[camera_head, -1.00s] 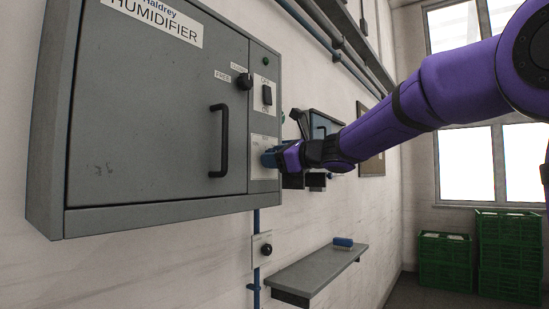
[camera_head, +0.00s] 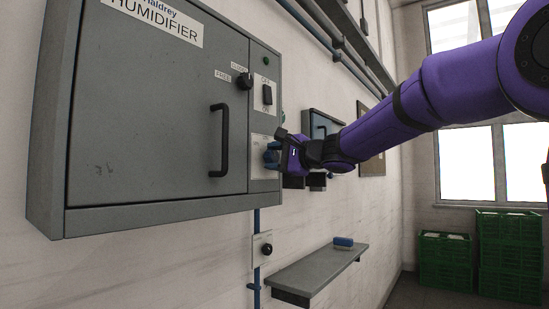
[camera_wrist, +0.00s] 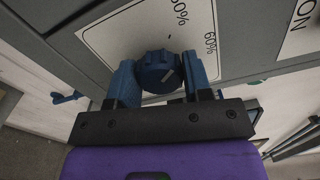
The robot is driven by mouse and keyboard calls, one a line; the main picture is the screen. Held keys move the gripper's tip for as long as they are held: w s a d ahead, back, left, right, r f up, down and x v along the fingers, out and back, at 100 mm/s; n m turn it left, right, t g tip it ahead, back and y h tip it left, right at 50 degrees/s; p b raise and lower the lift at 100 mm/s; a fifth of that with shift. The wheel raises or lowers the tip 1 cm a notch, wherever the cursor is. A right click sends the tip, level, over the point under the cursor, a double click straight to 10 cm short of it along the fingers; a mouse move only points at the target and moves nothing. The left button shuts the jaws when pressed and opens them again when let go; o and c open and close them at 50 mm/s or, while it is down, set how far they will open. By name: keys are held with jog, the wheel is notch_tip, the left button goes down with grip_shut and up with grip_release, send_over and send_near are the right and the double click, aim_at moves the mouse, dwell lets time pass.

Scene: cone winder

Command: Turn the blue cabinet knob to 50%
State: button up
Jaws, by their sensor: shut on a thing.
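The blue knob (camera_wrist: 157,72) sits on a white scale plate (camera_wrist: 120,35) on the front of the grey humidifier cabinet (camera_head: 150,110). My gripper (camera_wrist: 160,78) has one blue finger on each side of the knob and is shut on it. The printed marks 50% and 60% are readable on the plate in the wrist view; the rest of the scale is cropped or hidden. In the head view my gripper (camera_head: 275,155) reaches the cabinet's right strip from the right, and the knob is mostly hidden by the fingers.
A black door handle (camera_head: 221,140) is left of the knob. A black selector (camera_head: 244,81) and a switch (camera_head: 267,95) are above it. A grey shelf (camera_head: 315,272) with a blue item (camera_head: 343,242) is below. Green crates (camera_head: 508,255) stand at the far right.

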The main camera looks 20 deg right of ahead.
jog(key=shift+n, duration=1.1)
jog(key=o, duration=0.9)
jog(key=shift+s, duration=0.1)
jog(key=v, duration=1)
jog(key=shift+s+d, duration=0.2)
jog(key=shift+s, duration=0.05)
jog(key=shift+f, duration=0.1)
